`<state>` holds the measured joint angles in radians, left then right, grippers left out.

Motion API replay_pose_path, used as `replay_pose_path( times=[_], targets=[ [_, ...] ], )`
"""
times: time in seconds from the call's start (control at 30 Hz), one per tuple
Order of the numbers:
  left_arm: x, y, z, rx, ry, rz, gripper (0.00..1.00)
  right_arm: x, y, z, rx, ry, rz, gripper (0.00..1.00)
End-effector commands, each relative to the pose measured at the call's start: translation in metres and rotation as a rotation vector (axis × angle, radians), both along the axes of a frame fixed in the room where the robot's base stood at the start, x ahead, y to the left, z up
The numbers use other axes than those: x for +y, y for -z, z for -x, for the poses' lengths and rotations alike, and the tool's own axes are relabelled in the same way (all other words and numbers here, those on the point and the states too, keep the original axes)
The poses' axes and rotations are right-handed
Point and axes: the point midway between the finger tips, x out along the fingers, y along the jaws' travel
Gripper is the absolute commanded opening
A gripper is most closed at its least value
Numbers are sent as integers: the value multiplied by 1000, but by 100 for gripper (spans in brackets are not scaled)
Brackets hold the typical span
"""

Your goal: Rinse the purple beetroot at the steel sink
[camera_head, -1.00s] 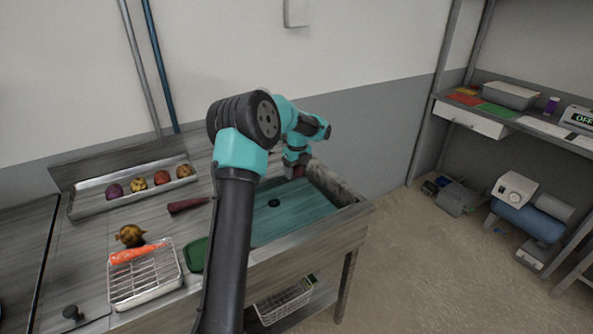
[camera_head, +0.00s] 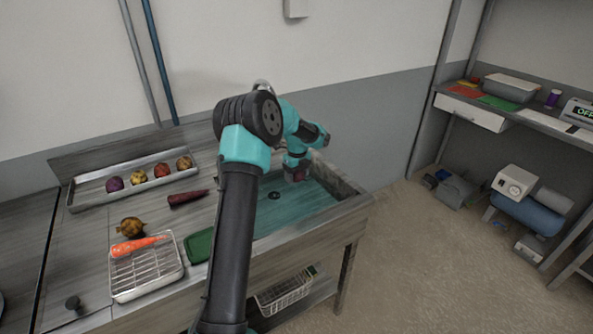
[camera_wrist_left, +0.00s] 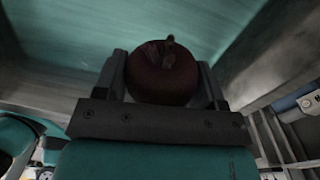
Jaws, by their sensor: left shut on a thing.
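The beetroot (camera_head: 298,176) shows dark red-purple between the fingers of my left gripper (camera_head: 296,173). In the left wrist view, the round beetroot (camera_wrist_left: 163,78) has short stem stubs on top and a finger on each side. My left gripper (camera_wrist_left: 165,88) is shut on it. The gripper holds it low over the far part of the steel sink (camera_head: 352,208), whose basin looks teal with a dark round drain (camera_head: 274,195). I cannot tell whether the beetroot touches water. My right gripper is not in view.
A steel tray (camera_head: 80,203) at the back left holds several round vegetables. A dark red root (camera_head: 187,198), a brownish round vegetable (camera_head: 131,228), and a wire rack (camera_head: 146,285) with a carrot (camera_head: 136,246) lie left of my arm. A green board (camera_head: 200,245) sits beside the sink.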

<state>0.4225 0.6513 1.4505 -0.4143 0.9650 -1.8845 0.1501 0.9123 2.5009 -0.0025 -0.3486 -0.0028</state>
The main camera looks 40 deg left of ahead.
Motion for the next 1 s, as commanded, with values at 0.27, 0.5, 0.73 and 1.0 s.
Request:
replay_pose_path(
  times=[0.27,0.5,0.73,1.0],
  targets=[
    [0,22,0,2,0,1,38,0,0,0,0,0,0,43],
    [0,41,0,3,1,1,38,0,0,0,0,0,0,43],
    [0,59,0,2,1,1,38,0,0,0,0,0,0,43],
    [0,79,0,1,0,1,38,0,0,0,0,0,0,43]
  ],
)
